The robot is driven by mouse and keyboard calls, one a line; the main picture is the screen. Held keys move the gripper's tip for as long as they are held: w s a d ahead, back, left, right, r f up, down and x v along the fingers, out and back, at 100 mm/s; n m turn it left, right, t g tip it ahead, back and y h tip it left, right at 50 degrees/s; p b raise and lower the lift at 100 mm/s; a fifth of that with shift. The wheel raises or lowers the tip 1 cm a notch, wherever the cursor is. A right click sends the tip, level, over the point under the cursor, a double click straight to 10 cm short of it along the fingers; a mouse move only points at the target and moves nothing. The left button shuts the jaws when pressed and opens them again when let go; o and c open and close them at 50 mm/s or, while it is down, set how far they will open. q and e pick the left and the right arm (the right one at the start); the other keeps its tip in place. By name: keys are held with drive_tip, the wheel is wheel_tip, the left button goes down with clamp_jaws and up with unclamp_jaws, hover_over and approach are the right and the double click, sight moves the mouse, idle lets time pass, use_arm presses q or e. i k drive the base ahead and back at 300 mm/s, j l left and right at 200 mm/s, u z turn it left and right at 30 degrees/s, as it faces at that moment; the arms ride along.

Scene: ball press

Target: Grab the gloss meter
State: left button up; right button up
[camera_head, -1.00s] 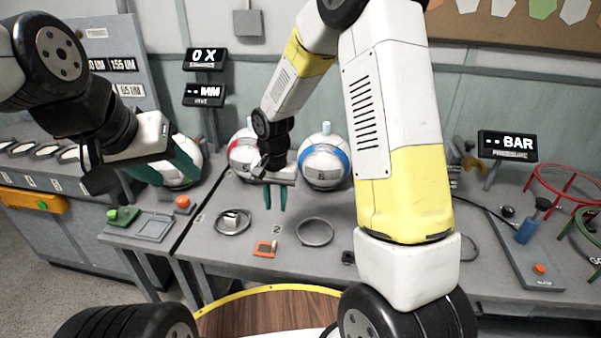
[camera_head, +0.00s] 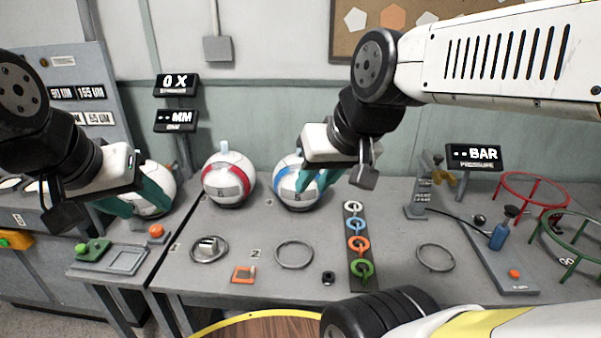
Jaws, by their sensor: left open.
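No item is clearly labelled as the gloss meter. A small silver-grey block (camera_head: 208,246) sits inside a ring on the bench at left centre, and a small black item (camera_head: 328,278) lies near the bench's front edge. I cannot tell whether either is the gloss meter. My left gripper (camera_head: 133,203) is open at the left, with teal fingers in front of a white ball (camera_head: 158,190) that they partly hide. My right gripper (camera_head: 316,182) is open, its teal fingers overlapping the white ball with a blue band (camera_head: 290,186) in view. I see nothing held.
A ball with a red band (camera_head: 228,178) stands at the back. An empty ring (camera_head: 294,254), an orange frame (camera_head: 243,273) and a strip of coloured rings (camera_head: 358,246) lie on the bench. Red (camera_head: 532,196) and green (camera_head: 575,238) hoop stands are at the right.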

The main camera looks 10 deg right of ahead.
sight(208, 246)
drive_tip(key=i+l+u, duration=0.1)
drive_tip(key=u, duration=0.3)
drive_tip(key=i+l+u, duration=0.1)
drive_tip(key=u, duration=0.25)
drive_tip(key=l+u, duration=0.2)
drive_tip(key=u, duration=0.2)
drive_tip(key=i+l, duration=0.05)
